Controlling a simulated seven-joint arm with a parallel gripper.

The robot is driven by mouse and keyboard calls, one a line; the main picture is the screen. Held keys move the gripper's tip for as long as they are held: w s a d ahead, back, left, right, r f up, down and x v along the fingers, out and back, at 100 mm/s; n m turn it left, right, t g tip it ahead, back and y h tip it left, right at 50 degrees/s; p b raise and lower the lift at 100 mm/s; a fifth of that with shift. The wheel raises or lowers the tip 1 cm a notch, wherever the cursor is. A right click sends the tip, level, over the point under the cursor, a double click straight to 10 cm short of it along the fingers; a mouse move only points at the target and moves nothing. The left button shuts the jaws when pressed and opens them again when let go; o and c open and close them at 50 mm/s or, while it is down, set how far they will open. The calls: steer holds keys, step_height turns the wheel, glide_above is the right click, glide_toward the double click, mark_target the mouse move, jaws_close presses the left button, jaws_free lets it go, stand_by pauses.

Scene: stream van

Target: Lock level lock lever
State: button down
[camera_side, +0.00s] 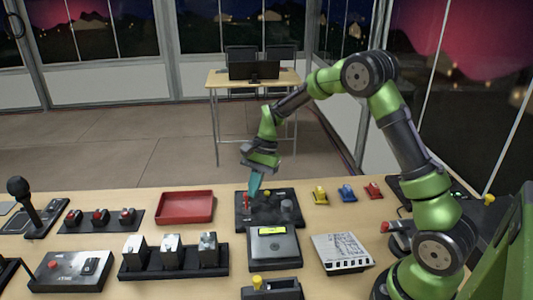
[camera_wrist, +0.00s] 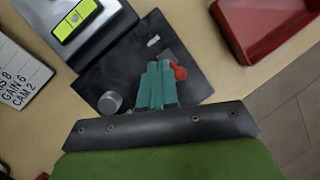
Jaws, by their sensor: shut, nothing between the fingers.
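A black panel (camera_side: 243,222) lies on the table under my gripper (camera_side: 254,190). The panel also fills the middle of the wrist view (camera_wrist: 130,60). A red-tipped part, apparently a lever (camera_wrist: 179,72), sits on it right against or just beside my teal fingers (camera_wrist: 153,68); contact cannot be told. A round grey knob (camera_wrist: 110,102) stands on the same panel, on the other side of the fingers. My gripper is shut and empty, pointing down close to the panel. The fingers partly hide the lever's base.
A grey box with a yellow-green display (camera_side: 272,249) stands in front of the panel. A red tray (camera_side: 185,207) lies to the left. Yellow, blue and red small switches (camera_side: 347,193) sit to the right. A white labelled block (camera_side: 341,252) and a three-switch strip (camera_side: 172,257) are nearer.

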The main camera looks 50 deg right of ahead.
steer(key=shift+r, duration=0.35)
steer(key=shift+s+r, duration=0.15)
steer(key=shift+s, duration=0.2)
steer(key=s+d+v, duration=0.1)
steer(key=v, duration=1)
steer(key=shift+s, duration=0.3)
steer(key=shift+d, duration=0.1)
